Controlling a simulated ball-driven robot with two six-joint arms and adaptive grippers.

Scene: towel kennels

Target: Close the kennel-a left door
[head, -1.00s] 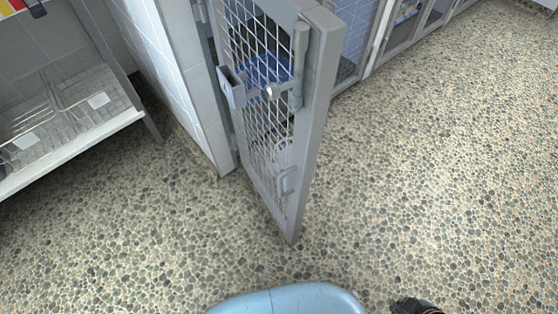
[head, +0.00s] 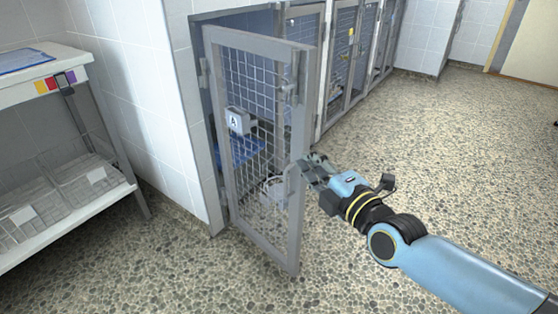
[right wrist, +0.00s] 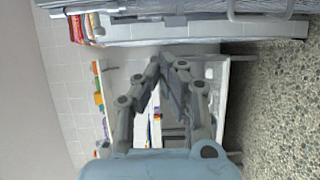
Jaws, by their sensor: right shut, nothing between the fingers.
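The kennel-a left door (head: 297,215), a grey metal frame with wire mesh, stands swung open out of the kennel front in the head view. A box marked A (head: 239,121) shows at its mesh. A latch and a handle sit near its free edge. My right gripper (head: 308,168) is at the free edge of the door, about mid-height, on its right side. Its fingers are shut and empty in the right wrist view (right wrist: 168,62). I cannot tell whether they touch the door. My left gripper is not in view.
A white shelf unit (head: 100,202) with wire trays stands at the left, beside a white tiled wall (head: 140,100). More kennel doors (head: 345,70) line the back. The pebbled floor at right is clear.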

